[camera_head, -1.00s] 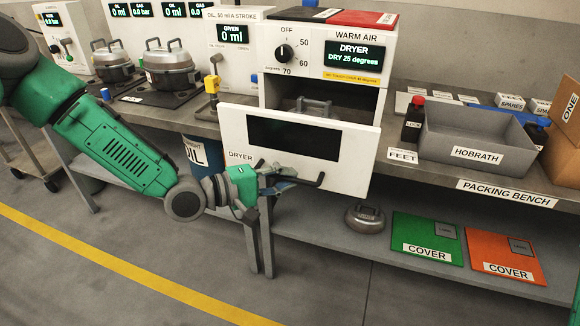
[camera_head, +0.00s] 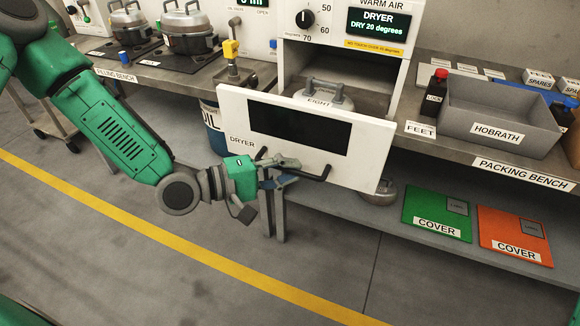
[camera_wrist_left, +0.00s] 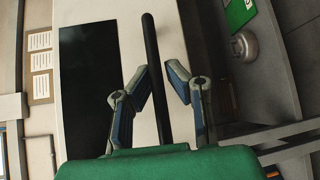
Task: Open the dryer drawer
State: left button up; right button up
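The dryer (camera_head: 345,55) is a white cabinet with a dial and a display reading "DRY 20 degrees". Its drawer front (camera_head: 365,171), a white panel with a dark window, stands out from the cabinet opening. A grey metal part (camera_head: 325,94) marked "EIGHT" shows behind the panel. The dark bar handle (camera_head: 312,175) runs across the lower panel. My left gripper (camera_head: 284,172) is at the handle's left part. In the left wrist view, the handle (camera_wrist_left: 153,50) passes between the fingertips (camera_wrist_left: 157,72), which close in on both sides of it. My right gripper is not in view.
The packing bench (camera_head: 515,172) at the right carries a grey HOBRATH tray (camera_head: 480,125). A green cover (camera_head: 437,212) and an orange cover (camera_head: 513,235) lie on the shelf below. The floor in front of the drawer is clear, with a yellow line (camera_head: 190,250).

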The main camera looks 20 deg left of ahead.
pick_arm(q)
jog(key=shift+o, duration=1.2)
jog(key=shift+a, duration=0.1)
jog(key=v, duration=1.1)
jog(key=shift+s+a, duration=0.2)
jog(key=shift+s, duration=0.05)
jog(key=s+d+f+m+g+y, duration=0.1)
jog(key=s+f+m+g+y, duration=0.15)
jog(key=f, duration=0.45)
jog(key=s+f+m+g+y, duration=0.1)
jog(key=s+f+g+y, duration=0.15)
jog(key=f, duration=0.35)
jog(key=s+a+f+m+g+y, duration=0.2)
jog(key=s+f+m+y, duration=0.1)
jog(key=s+f, duration=0.2)
jog(key=s+a+f+m+g+y, duration=0.2)
jog(key=s+f+m+g+y, duration=0.1)
jog(key=s, duration=0.4)
notch_tip(320, 180, down, 2)
jog(key=shift+s+f+m+y, duration=0.15)
jog(key=shift+s+m+y, duration=0.2)
jog(key=shift+m+y, duration=0.25)
